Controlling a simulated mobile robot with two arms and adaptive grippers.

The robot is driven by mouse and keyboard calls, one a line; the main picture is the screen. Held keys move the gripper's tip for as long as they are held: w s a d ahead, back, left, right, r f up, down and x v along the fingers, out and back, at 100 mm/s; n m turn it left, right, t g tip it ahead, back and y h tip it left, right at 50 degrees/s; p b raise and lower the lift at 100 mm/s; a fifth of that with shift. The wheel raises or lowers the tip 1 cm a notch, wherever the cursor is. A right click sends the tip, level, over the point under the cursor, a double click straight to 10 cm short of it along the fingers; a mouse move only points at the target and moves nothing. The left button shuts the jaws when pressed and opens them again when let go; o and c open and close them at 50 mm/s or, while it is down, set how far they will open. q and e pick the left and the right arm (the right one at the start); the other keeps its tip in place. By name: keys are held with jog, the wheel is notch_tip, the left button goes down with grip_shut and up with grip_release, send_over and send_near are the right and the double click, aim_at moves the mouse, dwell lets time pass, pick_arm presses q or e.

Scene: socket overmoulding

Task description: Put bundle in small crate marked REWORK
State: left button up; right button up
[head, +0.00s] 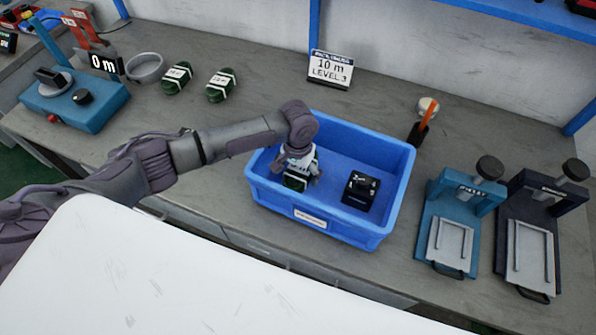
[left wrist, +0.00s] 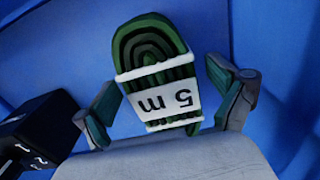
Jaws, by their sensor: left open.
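A blue crate (head: 398,190) stands on the bench with a white label on its front wall; I cannot read the label. A green coiled bundle (head: 295,183) with white bands is inside it, at the left. In the left wrist view the bundle (left wrist: 155,60) carries a "5 m" label. My left gripper (head: 298,173) is down in the crate at the bundle. Its fingers are open, one on each side of the bundle, with gaps visible. My right gripper is not in view.
A black block (head: 361,190) lies in the crate right of the bundle. A blue fixture (head: 460,220) and a dark one (head: 540,230) stand right of the crate.

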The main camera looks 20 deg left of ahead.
aim_at(298, 171)
pick_arm(q)
notch_tip(298, 171, up, 12)
jog(key=b, duration=0.1)
jog(key=shift+r, duration=0.15)
dwell(0.6)
